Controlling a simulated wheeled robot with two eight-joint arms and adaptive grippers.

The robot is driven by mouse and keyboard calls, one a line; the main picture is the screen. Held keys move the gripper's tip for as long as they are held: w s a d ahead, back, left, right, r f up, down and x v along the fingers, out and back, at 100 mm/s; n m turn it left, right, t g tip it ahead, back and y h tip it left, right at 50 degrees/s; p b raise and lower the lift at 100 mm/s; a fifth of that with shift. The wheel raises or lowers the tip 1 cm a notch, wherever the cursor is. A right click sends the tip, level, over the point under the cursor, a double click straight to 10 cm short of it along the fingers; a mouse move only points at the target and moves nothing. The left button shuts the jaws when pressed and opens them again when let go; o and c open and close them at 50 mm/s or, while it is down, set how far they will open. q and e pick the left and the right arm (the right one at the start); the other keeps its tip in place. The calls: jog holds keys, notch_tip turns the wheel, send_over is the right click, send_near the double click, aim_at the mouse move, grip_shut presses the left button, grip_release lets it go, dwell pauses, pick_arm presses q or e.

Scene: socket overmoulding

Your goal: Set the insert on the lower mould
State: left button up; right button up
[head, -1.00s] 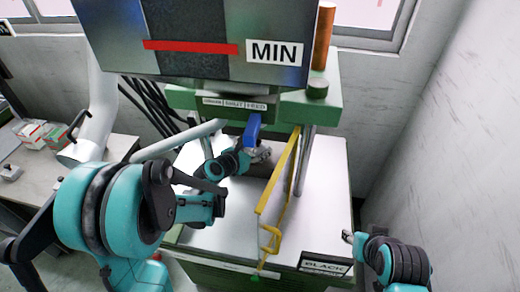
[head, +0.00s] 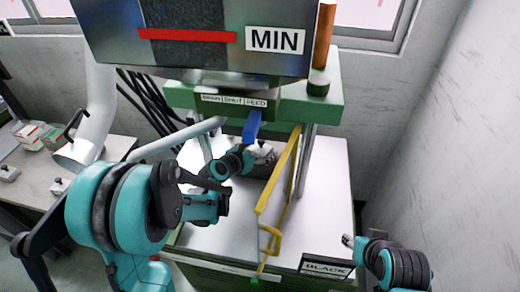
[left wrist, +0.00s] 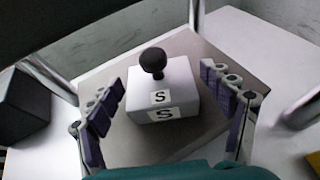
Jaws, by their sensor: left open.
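In the left wrist view, a white block (left wrist: 178,82) with a black ball knob (left wrist: 153,60) on top carries two "S" labels. It sits on a flat grey-beige plate (left wrist: 100,150); I cannot tell where insert ends and lower mould begins. My left gripper (left wrist: 172,108) is open, with its dark-padded fingers on either side of the block and a gap at each side. In the head view the left gripper (head: 262,153) is small, under the press head, and the block is not clear there. My right gripper (head: 347,240) is at the machine's right front edge; its jaws are too small to read.
A yellow guard frame (head: 279,180) stands right of the left gripper. A blue part (head: 252,127) hangs just above it. The press head with a "MIN" sign (head: 275,39) is overhead. The white machine top (head: 325,190) is bare at right. A side bench (head: 40,175) stands left.

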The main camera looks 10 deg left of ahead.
pick_arm(q)
jog(key=shift+r, duration=0.25)
jog(key=s+a+r+m+g+y+p, duration=0.1)
jog(key=s+m, duration=0.8)
jog(key=m, duration=0.1)
jog(key=s+a+r+m+g+y+p, duration=0.1)
jog(key=s+a+r+m+g+y, duration=0.1)
jog(key=s+m, duration=0.8)
jog(key=s+a+r+m+g+y+p, duration=0.1)
jog(key=s+r+m+g+y+p, duration=0.1)
jog(key=s+m, duration=0.8)
jog(key=shift+s+a+r+m, duration=0.25)
jog(key=shift+a+m, duration=0.1)
jog(key=shift+m, duration=0.45)
